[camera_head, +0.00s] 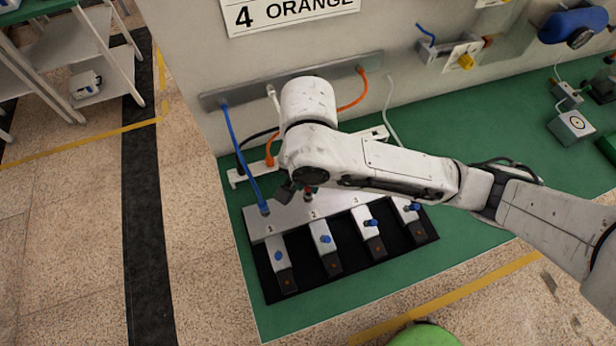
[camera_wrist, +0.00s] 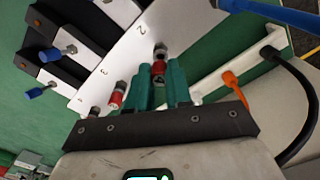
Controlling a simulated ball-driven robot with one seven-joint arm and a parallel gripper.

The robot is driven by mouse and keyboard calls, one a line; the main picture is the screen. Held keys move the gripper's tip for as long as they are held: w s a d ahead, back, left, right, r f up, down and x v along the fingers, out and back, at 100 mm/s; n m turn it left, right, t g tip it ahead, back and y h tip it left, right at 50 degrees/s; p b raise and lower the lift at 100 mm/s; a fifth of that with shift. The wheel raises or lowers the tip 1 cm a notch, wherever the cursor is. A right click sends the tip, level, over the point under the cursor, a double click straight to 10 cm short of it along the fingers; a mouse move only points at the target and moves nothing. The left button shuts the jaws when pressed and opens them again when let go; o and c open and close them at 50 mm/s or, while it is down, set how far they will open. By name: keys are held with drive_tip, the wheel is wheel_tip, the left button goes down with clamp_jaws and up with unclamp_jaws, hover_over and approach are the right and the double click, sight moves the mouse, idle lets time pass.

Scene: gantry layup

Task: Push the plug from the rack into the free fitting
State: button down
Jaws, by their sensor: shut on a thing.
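My gripper (camera_wrist: 160,76) is shut, its teal fingers on either side of a red-ringed metal plug (camera_wrist: 158,69). The plug lines up with the fitting (camera_wrist: 161,49) by number 2 on the white sloped block (camera_head: 283,217); I cannot tell how far it is seated. In the head view my wrist hides most of this. Another red-ringed piece (camera_wrist: 117,96) stands at number 3. A blue hose plug (camera_head: 264,207) is in position 1. The white rack (camera_wrist: 206,88) behind carries an orange plug (camera_wrist: 231,80) and a black plug (camera_wrist: 271,54).
Blue valve handles (camera_head: 325,239) stand along the block's front. An orange hose (camera_head: 356,95) and a blue hose (camera_head: 235,138) hang from the wall rail (camera_head: 215,100).

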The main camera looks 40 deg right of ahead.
drive_tip(key=shift+f+b, duration=1.15)
drive_tip(key=shift+f, duration=0.3)
drive_tip(key=c, duration=1)
unclamp_jaws()
drive_tip(key=shift+r, duration=0.1)
drive_tip(key=shift+o, duration=0.2)
wheel_tip(320, 180, up, 11)
drive_tip(key=p, duration=0.3)
drive_tip(key=shift+f, duration=0.2)
